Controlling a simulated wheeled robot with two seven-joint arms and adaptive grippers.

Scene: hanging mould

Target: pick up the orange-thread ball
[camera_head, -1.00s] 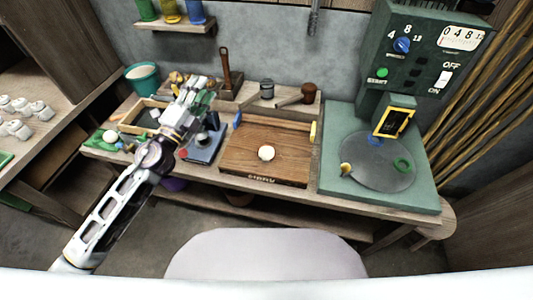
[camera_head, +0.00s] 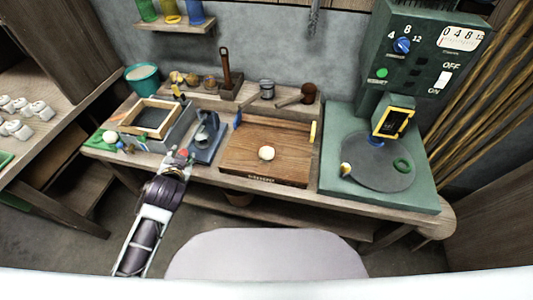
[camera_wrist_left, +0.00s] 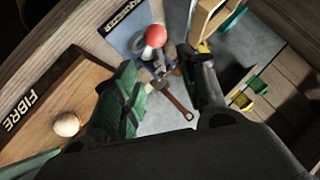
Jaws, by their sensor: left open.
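Several small tan and brown balls (camera_head: 192,79) sit in a row on the back ledge of the bench; I cannot make out which has orange thread. A cream ball (camera_head: 266,153) rests on the wooden board; in the left wrist view it (camera_wrist_left: 67,125) lies left of the fingers. My right gripper is not in view.
A wood-framed tray (camera_head: 180,127) stands left of the blue-grey device (camera_head: 207,148). A green bucket (camera_head: 143,78) and an upright wooden-handled tool (camera_head: 226,68) stand at the back. A green machine with a round plate (camera_head: 378,172) fills the right. Most of the wooden board (camera_head: 245,145) is clear.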

